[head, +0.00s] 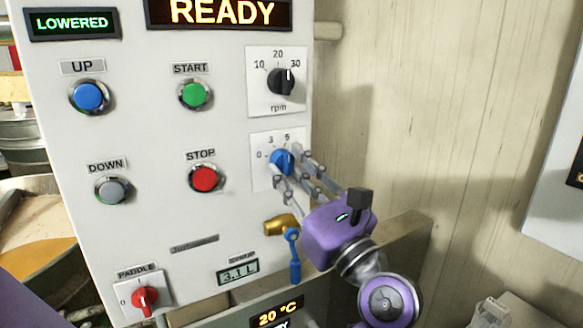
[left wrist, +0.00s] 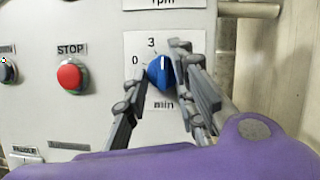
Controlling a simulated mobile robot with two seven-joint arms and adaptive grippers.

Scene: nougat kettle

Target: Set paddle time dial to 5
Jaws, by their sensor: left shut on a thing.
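The paddle time dial is a blue knob (head: 280,162) on a white plate marked 0, 3 and 5, right of the red STOP button. My left gripper (head: 284,166) is shut on the blue knob, one finger on each side. The knob also shows between the fingers in the left wrist view (left wrist: 159,72), above the label "min". Its white line points roughly upward, to the right of the 3. In the head view it points about toward the 5, but the exact setting is hard to tell. In the left wrist view a finger hides the 5. My right gripper is not in view.
A black rpm knob (head: 281,81) sits just above. The green START button (head: 195,94) and red STOP button (head: 205,178) are to the left. A blue-handled brass valve (head: 292,250) is close below the gripper. A wooden wall (head: 430,90) stands to the right.

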